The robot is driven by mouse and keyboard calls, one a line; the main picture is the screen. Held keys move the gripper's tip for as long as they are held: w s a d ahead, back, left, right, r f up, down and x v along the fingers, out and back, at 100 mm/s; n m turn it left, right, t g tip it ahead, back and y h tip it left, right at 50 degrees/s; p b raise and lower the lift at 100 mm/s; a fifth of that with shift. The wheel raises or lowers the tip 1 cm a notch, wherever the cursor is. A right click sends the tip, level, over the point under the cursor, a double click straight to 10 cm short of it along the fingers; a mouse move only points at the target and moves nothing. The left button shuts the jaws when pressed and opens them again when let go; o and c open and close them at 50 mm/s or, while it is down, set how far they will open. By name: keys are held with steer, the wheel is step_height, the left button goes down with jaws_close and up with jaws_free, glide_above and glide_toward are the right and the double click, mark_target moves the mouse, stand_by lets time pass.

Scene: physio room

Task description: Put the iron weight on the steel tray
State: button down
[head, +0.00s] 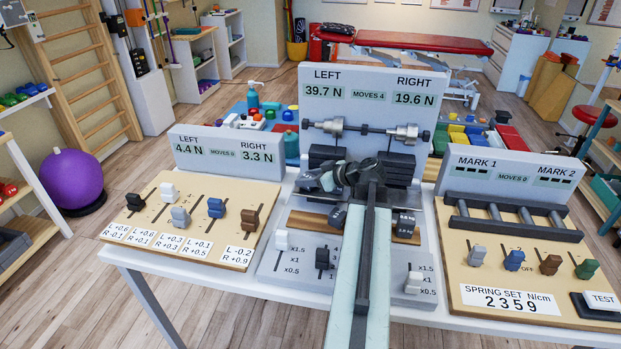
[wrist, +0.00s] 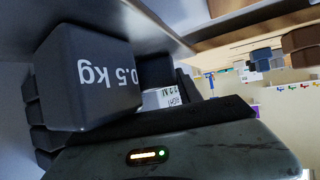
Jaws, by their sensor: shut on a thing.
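A dark grey iron weight (wrist: 88,82), marked 0.5 kg, sits between the jaws of my gripper (wrist: 130,100) in the wrist view. The gripper is shut on it. In the head view my gripper (head: 350,178) is over the middle test stand, in front of the upright display panel. My own arm and gripper hide the held weight there. Two other dark blocks with white marks, a left one (head: 338,216) and a right one (head: 404,225), rest at the wooden strip below the gripper. I cannot clearly pick out a steel tray.
The middle display panel (head: 375,85) reads 39.7 N left and 19.6 N right. A rod with silver cylinders (head: 405,132) crosses before it. A lever board (head: 190,222) stands at left and a spring board (head: 530,260) at right, all on a white table (head: 135,262).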

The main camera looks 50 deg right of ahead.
steer(key=c, duration=0.8)
jaws_free()
steer(key=shift+s+a+f, duration=0.25)
steer(key=shift+f, duration=0.3)
steer(key=shift+r, duration=0.3)
steer(key=shift+r+p, duration=0.5)
steer(key=shift+p, duration=0.4)
steer(key=p+v, duration=0.1)
steer(key=v, duration=0.2)
steer(key=p+v, duration=0.2)
steer(key=v, duration=0.2)
steer(key=p+v, duration=0.2)
steer(key=v, duration=0.2)
steer(key=shift+w+d+r, duration=0.15)
steer(key=shift+d+r, duration=0.05)
steer(key=shift+d, duration=0.05)
steer(key=shift+s, duration=0.3)
